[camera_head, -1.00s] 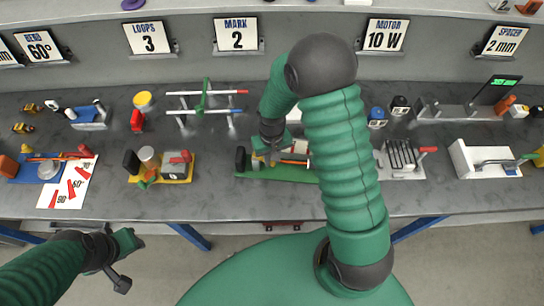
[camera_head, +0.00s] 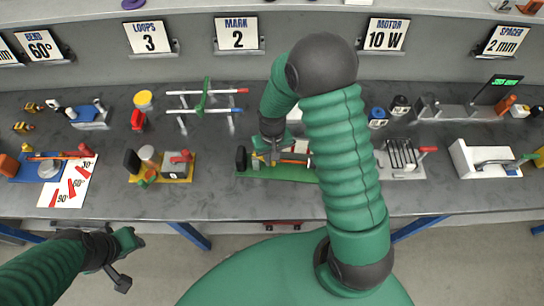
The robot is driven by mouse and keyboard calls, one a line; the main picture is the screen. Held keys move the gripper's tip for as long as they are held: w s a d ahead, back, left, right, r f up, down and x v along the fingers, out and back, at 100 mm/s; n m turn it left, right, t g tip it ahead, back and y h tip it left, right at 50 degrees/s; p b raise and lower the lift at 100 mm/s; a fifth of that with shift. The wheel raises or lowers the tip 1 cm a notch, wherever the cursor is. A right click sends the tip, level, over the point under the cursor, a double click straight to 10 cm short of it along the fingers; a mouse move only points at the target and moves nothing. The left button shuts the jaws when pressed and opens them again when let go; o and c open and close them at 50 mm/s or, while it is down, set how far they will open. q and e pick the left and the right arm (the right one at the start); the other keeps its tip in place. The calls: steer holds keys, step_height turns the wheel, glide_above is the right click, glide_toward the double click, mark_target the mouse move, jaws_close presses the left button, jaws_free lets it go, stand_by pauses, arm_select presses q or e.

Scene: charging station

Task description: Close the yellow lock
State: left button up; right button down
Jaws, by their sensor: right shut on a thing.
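My right gripper (camera_head: 272,157) reaches down over a fixture on a green base (camera_head: 275,174) at the middle of the bench. It is shut on a small part of that fixture, mostly hidden by the fingers. A yellow lock cannot be made out clearly there. An orange-red bar shows just right of the fingers, and a black round part (camera_head: 241,158) stands at the base's left end. My right forearm covers the fixture's right end.
A yellow-based fixture (camera_head: 177,180) with a red handle stands to the left. A rack with rods (camera_head: 206,110) is behind it. A grey fixture with slots (camera_head: 402,158) is right of my forearm. Bare grey bench (camera_head: 217,190) lies between the yellow and green bases.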

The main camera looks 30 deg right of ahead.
steer(key=c, duration=1.3)
jaws_free()
steer(key=shift+o, duration=0.2)
step_height(320, 180, up, 17)
steer(key=shift+b, duration=0.4)
steer(key=shift+f, duration=0.1)
